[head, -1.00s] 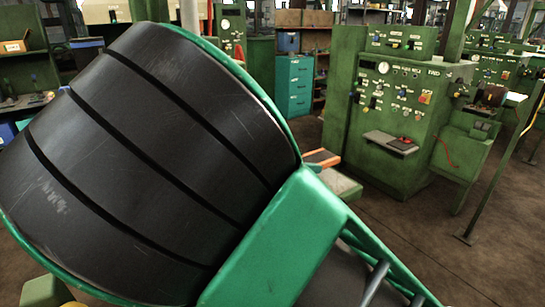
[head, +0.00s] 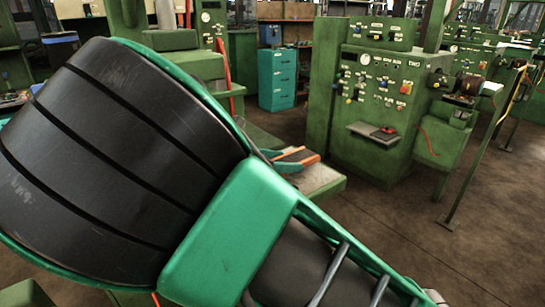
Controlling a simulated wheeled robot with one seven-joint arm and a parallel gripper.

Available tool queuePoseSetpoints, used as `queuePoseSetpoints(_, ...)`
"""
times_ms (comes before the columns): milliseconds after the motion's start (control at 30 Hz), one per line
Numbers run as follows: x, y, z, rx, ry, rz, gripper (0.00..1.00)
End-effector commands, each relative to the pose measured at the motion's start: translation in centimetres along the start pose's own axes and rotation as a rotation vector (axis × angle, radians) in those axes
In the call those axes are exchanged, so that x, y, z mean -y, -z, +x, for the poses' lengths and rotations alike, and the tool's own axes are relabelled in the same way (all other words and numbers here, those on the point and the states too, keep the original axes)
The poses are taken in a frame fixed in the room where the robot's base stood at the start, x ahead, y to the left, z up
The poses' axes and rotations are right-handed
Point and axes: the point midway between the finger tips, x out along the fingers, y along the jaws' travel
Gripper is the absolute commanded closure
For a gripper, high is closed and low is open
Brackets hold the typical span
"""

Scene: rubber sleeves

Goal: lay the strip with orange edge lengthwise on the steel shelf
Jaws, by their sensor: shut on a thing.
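The strip with the orange edge (head: 298,155) is dark on top and shows as a short piece just past my arm, near the middle of the head view. My gripper (head: 279,160) is mostly hidden behind my arm; small green parts of it show at the strip's near end, and it is shut on the strip. The strip is over or beside a pale, flat metal surface (head: 322,181) on a green stand, which may be the steel shelf. I cannot tell whether the strip touches it. The strip's other end is hidden.
A green control cabinet (head: 352,92) stands behind, with a small grey ledge (head: 360,131) carrying a dark and red object. A teal drawer unit (head: 277,80) stands farther back. A green post (head: 470,165) rises at the right. The brown floor at the lower right is clear.

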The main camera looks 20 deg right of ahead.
Motion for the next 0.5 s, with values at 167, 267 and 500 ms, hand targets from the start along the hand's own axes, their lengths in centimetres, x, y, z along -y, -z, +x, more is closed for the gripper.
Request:
queuePoseSetpoints(167,-0.3,0.7,0.2,0.0,-0.001,0.001,0.69)
queuePoseSetpoints(267,-0.4,1.1,0.4,0.0,-0.001,0.0,0.69)
queuePoseSetpoints(500,-0.6,1.7,0.6,0.0,-0.001,0.001,0.69)
